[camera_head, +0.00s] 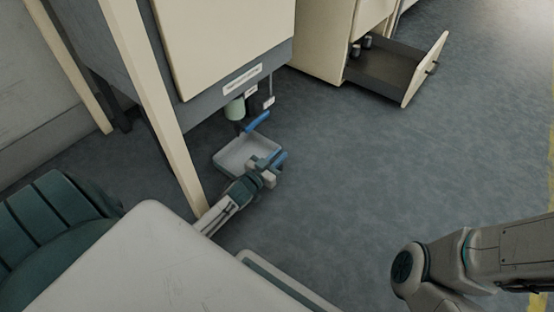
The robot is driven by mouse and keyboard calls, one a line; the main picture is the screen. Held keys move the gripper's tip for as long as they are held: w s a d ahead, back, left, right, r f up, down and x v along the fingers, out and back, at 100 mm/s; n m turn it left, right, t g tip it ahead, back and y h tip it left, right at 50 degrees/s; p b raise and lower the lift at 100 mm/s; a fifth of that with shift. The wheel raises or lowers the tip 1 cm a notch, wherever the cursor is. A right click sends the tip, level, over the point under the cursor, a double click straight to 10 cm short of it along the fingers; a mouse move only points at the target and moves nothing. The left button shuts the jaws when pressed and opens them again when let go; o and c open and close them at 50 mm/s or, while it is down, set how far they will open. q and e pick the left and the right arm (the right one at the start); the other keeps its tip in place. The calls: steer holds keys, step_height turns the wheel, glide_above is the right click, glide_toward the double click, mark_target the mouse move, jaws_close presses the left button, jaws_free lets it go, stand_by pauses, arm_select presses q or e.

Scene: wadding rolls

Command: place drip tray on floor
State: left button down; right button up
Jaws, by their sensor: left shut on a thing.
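The drip tray (236,157) is a shallow, pale grey square tray, low beneath the front of the cream and grey cabinet. My left gripper (269,171) is at the tray's near right side and is shut on it; the fingers hide that part of the rim. I cannot tell whether the tray touches the floor (350,190) or hangs just above it. My right arm comes in at the lower right, and its gripper is out of the picture.
A cream cabinet (225,40) with a pale green fitting (235,108) and a blue handle (257,122) stands above the tray. Its cream leg (165,110) is left of my left arm. An open drawer (385,85) juts out at the upper right. The middle floor is clear.

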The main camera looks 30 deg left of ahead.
arm_select(q)
steer(key=shift+r, duration=0.2)
steer(key=shift+f, duration=0.2)
steer(key=c, duration=1.5)
jaws_free()
steer(key=shift+o, duration=0.2)
steer(key=shift+r, duration=0.1)
steer(key=s+a+p, duration=0.1)
steer(key=s+p, duration=0.4)
steer(key=s, duration=0.7)
steer(key=shift+p, duration=0.4)
